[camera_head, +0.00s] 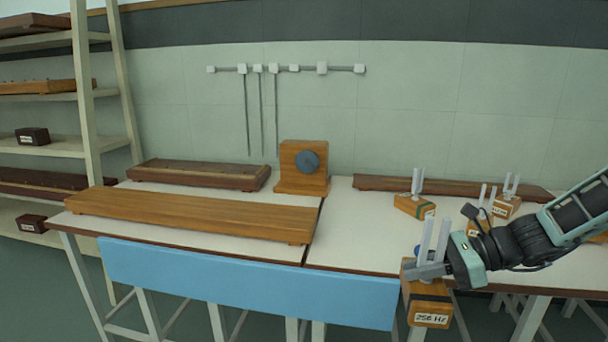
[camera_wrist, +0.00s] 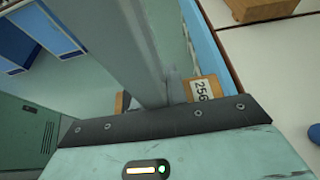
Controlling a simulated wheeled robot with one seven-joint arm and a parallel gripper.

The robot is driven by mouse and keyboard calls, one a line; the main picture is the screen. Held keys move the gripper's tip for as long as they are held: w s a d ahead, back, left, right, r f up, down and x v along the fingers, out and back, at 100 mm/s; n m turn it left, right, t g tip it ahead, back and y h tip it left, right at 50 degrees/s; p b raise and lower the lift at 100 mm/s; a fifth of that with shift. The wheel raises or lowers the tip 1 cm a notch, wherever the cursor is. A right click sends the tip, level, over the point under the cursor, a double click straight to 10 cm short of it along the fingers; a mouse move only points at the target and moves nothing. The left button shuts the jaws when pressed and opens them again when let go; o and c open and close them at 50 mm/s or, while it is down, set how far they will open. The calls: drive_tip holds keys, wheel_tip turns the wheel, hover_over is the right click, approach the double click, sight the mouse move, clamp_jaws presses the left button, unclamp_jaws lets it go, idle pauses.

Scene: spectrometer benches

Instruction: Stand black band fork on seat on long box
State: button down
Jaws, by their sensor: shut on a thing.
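My gripper (camera_head: 424,270) is shut on a tuning fork, gripping it low at the stem. The fork's wooden box (camera_head: 429,308) has a black band and a "256 Hz" label, and its two grey tines (camera_head: 434,240) point up. It hangs upright at the table's front edge, right of the blue panel. In the wrist view a grey tine (camera_wrist: 148,45) and the labelled box (camera_wrist: 206,88) show, partly hidden by the gripper. A long light-wood box (camera_head: 190,215) lies on the left table; I cannot make out a marked seat on it.
Other forks on boxes, one green-banded (camera_head: 414,206), stand on the right table. A long dark box (camera_head: 198,174) and a block with a round dark disc (camera_head: 303,167) stand behind. Another long dark box (camera_head: 450,187) lies at back right. A blue panel (camera_head: 245,285) hangs in front.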

drive_tip(key=d+f+m+t+h, duration=0.2)
drive_tip(key=d+f+m+t, duration=0.35)
drive_tip(key=d+f, duration=0.6)
drive_tip(key=r+p, duration=0.2)
drive_tip(key=p, duration=0.2)
drive_tip(key=r+p, duration=0.1)
drive_tip(key=p, duration=0.3)
drive_tip(key=r+p, duration=0.2)
drive_tip(key=p, duration=0.2)
drive_tip(key=shift+s+a+r+p, duration=0.15)
drive_tip(key=shift+a+r+p, duration=0.15)
drive_tip(key=shift+a+r, duration=0.1)
drive_tip(key=shift+a, duration=0.1)
